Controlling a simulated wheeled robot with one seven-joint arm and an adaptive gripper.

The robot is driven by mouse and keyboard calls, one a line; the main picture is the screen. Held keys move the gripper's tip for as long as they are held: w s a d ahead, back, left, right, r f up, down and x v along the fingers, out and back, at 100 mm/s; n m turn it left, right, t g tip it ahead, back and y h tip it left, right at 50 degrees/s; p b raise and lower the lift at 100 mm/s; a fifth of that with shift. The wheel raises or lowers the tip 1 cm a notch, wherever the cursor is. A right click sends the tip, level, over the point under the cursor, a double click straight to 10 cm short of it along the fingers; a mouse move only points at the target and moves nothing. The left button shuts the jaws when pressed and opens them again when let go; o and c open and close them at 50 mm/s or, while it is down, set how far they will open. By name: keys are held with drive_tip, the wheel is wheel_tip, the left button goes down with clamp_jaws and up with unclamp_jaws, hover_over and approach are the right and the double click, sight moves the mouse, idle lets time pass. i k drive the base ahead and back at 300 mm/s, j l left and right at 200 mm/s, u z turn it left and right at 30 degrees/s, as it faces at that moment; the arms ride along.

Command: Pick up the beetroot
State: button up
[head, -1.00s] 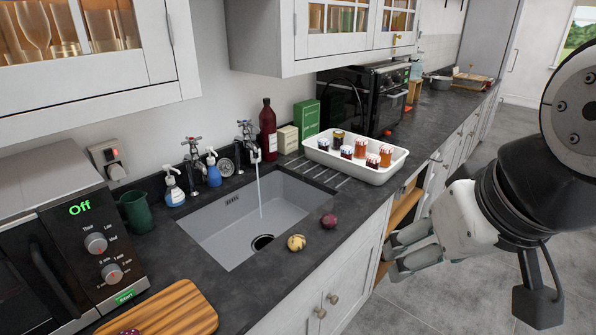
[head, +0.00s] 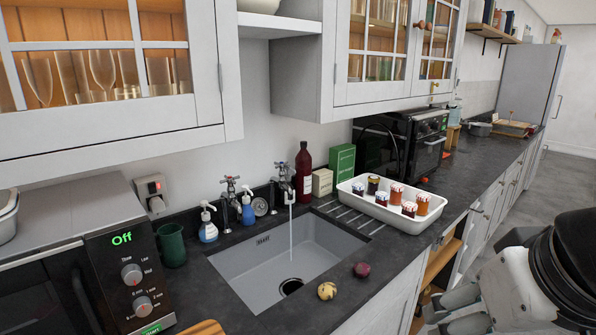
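A small round dark purple-red vegetable, which looks like the beetroot (head: 362,270), lies on the dark countertop by the front right corner of the sink. A yellowish round vegetable (head: 327,291) lies to its left, apart from it. My gripper (head: 440,315) is at the lower right, in front of the cabinet fronts and to the right of the beetroot. Its grey fingers look parted with nothing between them. It does not touch the beetroot.
The sink (head: 255,282) has its tap running. A white tray (head: 408,224) of several jars stands behind the beetroot to the right. A microwave (head: 130,275) is at the left. Glazed wall cabinets (head: 100,75) hang above.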

sight(361, 270)
drive_tip(key=i+l, duration=0.2)
drive_tip(key=i, duration=0.2)
drive_tip(key=i+l+z, duration=0.1)
drive_tip(key=i, duration=0.35)
drive_tip(key=l, duration=0.1)
